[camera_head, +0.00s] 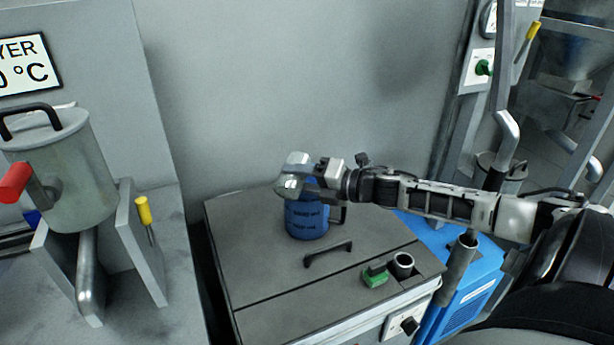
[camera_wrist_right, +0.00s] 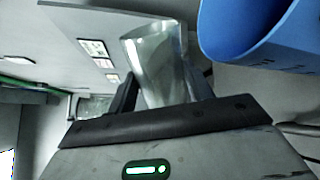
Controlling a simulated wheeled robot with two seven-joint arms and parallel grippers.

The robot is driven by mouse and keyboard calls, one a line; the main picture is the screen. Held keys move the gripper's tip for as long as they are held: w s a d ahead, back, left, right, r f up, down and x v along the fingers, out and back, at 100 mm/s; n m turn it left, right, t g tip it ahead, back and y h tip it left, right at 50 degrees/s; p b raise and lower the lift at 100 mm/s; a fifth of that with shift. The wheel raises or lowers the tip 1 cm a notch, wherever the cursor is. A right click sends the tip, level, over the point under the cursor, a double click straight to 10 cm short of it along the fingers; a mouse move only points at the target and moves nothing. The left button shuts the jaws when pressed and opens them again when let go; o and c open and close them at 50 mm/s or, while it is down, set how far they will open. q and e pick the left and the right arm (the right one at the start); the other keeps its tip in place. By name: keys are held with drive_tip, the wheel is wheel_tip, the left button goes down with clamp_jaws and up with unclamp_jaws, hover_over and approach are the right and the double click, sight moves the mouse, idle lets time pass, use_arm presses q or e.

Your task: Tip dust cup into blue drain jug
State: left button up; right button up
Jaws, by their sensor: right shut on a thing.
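The blue drain jug (camera_head: 306,218) stands upright on the grey cabinet top, with dark markings on its side and a handle to the right. It also shows in the wrist view (camera_wrist_right: 262,32) at the upper right. My right gripper (camera_head: 306,180) is above the jug and shut on the clear, shiny dust cup (camera_head: 289,186). The cup shows between the fingers in the wrist view (camera_wrist_right: 156,62), apart from the jug in the picture. In the head view the cup is tilted at the jug's upper left. The contents of cup and jug are hidden. My left gripper is out of view.
The grey cabinet top (camera_head: 250,270) has a black handle (camera_head: 328,253), a green part (camera_head: 374,277) and a short pipe (camera_head: 403,262). A metal hopper with a red knob (camera_head: 15,182) stands left. A blue unit (camera_head: 480,268) is at right. The top's front left is clear.

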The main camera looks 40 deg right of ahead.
sight(307, 157)
drive_tip(key=shift+f+m, duration=0.1)
drive_tip(key=shift+m, duration=0.3)
drive_tip(key=shift+w+d+r+m+y, duration=0.15)
drive_tip(key=shift+w+d+r+m, duration=0.1)
drive_tip(key=shift+d+m, duration=0.15)
drive_tip(key=shift+w+d+r+m+y, duration=0.2)
drive_tip(key=shift+d+m, duration=0.1)
drive_tip(key=shift+d, duration=0.15)
idle(0.8)
drive_tip(key=shift+w+d+r+m+g+p, duration=0.15)
drive_tip(key=shift+r+m+g+p, duration=0.2)
drive_tip(key=shift+m+p, duration=0.35)
idle(0.6)
drive_tip(key=shift+d+f+m+y, duration=0.25)
drive_tip(key=shift+f+m, duration=0.1)
drive_tip(key=shift+m, duration=0.45)
idle(0.6)
drive_tip(key=shift+w+d+r+m+y+p, duration=0.25)
drive_tip(key=shift+d+r+m, duration=0.1)
drive_tip(key=shift+m, duration=0.5)
drive_tip(key=shift+w+d+r+m+y+p, duration=0.2)
drive_tip(key=shift+d+r+m, duration=0.15)
drive_tip(key=shift+m, duration=0.5)
idle(1.5)
